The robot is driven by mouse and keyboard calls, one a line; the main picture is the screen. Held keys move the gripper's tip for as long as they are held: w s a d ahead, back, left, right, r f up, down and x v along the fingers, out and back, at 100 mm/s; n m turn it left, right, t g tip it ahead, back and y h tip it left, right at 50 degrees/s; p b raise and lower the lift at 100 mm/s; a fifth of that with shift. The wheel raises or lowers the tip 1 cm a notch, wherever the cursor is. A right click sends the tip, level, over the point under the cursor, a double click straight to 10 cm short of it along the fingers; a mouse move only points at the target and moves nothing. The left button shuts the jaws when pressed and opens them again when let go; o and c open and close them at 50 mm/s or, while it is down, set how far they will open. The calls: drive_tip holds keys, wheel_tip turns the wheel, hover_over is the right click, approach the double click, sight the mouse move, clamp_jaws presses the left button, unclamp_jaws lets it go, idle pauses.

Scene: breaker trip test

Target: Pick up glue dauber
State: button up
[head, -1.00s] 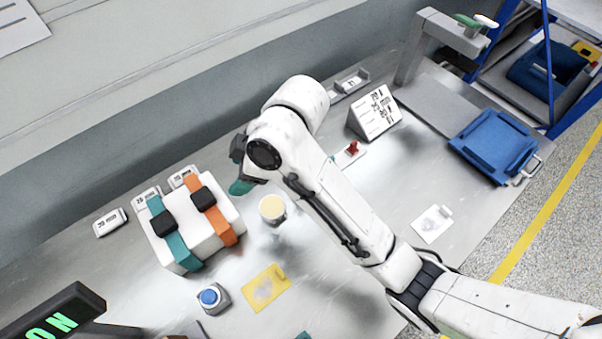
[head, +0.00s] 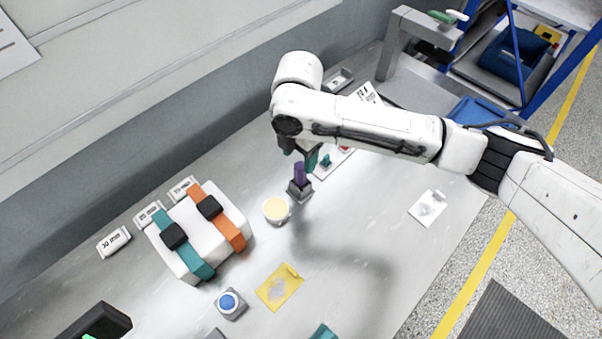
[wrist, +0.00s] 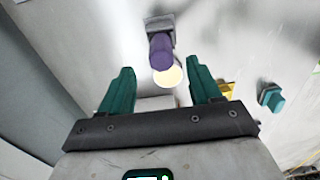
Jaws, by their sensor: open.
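The glue dauber, seen as a purple handle (head: 299,172), stands upright in a small grey holder (head: 300,193). In the wrist view the purple handle (wrist: 160,52) lies ahead of and between my fingertips, with its grey holder (wrist: 160,24) beyond. My gripper (head: 302,158) is open, just above and beside the handle in the head view. Its teal fingers (wrist: 160,75) stand apart with nothing held between them. A finger partly overlaps the handle's top in the head view; I cannot tell whether they touch.
A cream-topped pot (head: 276,209) stands close beside the holder. A white block with teal and orange straps (head: 203,235) is to the left. A yellow card (head: 279,287) and blue button (head: 230,303) lie nearer. The right of the bench holds a white card (head: 427,207) and free room.

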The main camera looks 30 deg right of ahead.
sight(300, 172)
drive_tip(key=shift+s+d+f+p, duration=0.1)
drive_tip(key=shift+f+p, duration=0.7)
drive_tip(key=shift+f, duration=2.95)
drive_tip(key=c, duration=1.1)
drive_tip(key=shift+r, duration=0.15)
wheel_tip(300, 172, up, 10)
drive_tip(key=shift+f+b, duration=0.1)
drive_tip(key=shift+b, duration=0.7)
